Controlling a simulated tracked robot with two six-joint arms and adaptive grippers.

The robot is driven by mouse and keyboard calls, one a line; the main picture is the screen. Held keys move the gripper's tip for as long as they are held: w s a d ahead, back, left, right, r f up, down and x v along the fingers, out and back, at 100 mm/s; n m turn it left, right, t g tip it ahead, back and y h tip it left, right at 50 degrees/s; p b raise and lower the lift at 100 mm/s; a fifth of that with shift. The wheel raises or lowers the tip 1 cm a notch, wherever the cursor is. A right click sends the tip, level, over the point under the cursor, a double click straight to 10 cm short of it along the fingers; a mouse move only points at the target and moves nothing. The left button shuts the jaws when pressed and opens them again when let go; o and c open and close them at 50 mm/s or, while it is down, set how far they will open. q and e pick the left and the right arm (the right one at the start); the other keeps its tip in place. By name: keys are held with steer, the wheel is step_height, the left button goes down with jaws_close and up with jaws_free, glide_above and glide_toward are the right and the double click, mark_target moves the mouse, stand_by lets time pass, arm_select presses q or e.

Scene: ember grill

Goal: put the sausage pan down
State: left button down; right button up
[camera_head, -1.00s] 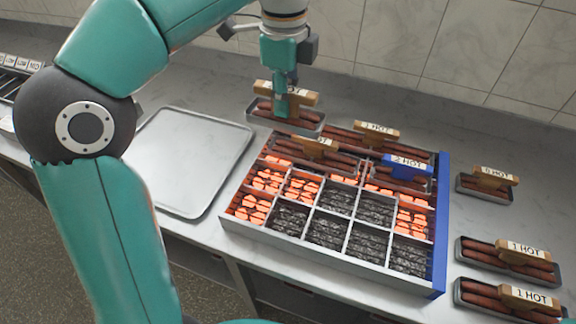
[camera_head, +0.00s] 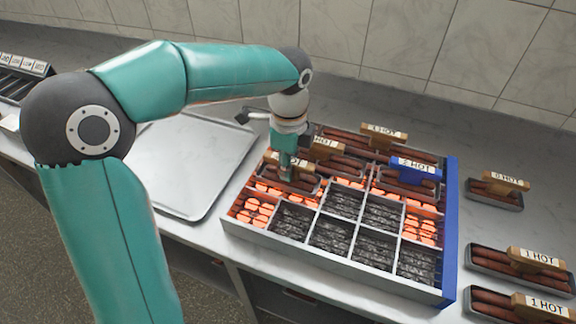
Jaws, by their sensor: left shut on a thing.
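My left gripper (camera_head: 285,170) points down and is shut on the wooden handle of a sausage pan (camera_head: 300,185). The handle's label is partly hidden by the fingers. The pan is at the left side of the grill (camera_head: 300,253), over or in a glowing cell; I cannot tell whether it touches. On the grill, a "1 HOT" pan (camera_head: 362,143) is at the back, another wooden-handled pan (camera_head: 342,162) is beside the held one, and a blue-handled "2 HOT" pan (camera_head: 400,182) is at the right. My right gripper is out of view.
A bare metal tray (camera_head: 190,160) lies left of the grill. A "0 HOT" pan (camera_head: 495,194) and two "1 HOT" pans, one nearer the middle (camera_head: 500,262) and one nearer the front (camera_head: 490,302), stand on the right counter. The grill's front dark coal cells are empty.

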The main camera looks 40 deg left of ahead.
arm_select(q)
steer(key=shift+f, duration=0.2)
steer(key=c, duration=1)
jaws_free()
steer(key=shift+c, duration=0.2)
step_height(320, 180, up, 12)
steer(key=shift+r+p, duration=0.1)
steer(key=shift+p, duration=0.55)
